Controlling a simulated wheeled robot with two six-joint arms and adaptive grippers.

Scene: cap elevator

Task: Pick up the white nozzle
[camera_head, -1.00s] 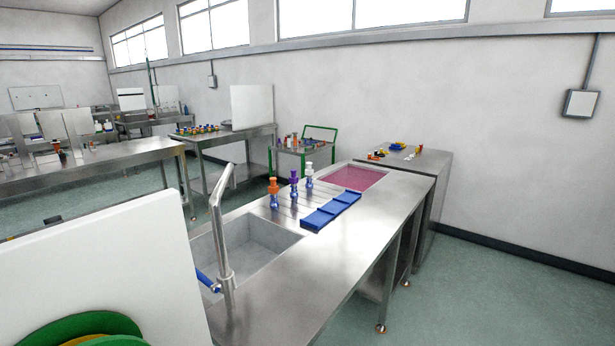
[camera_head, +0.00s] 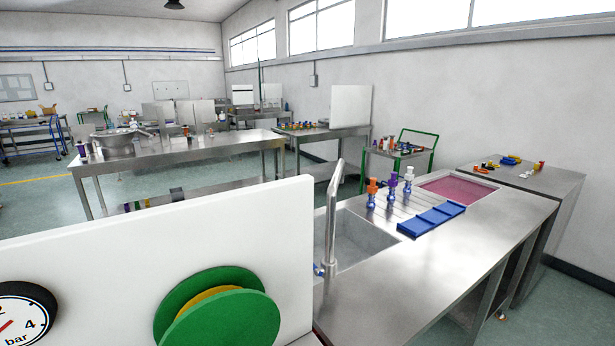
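A nozzle with a white top (camera_head: 408,175) and a blue lower part stands upright on the steel sink counter (camera_head: 425,265), behind the blue tray. It is the rightmost of three similar upright pieces in a row. A purple-topped one (camera_head: 393,182) stands just left of it, and an orange-topped one (camera_head: 371,188) further left. Small white pieces (camera_head: 528,172) also lie on the steel table at the right, too small to identify. Neither of my grippers is in view.
The blue tray (camera_head: 432,219) lies in front of the nozzles. A sink (camera_head: 355,240) with a tall tap (camera_head: 331,225) is to their left. A white panel (camera_head: 200,225) with green discs (camera_head: 225,318) and a gauge (camera_head: 22,318) blocks the lower left. Green floor (camera_head: 590,305) is free at right.

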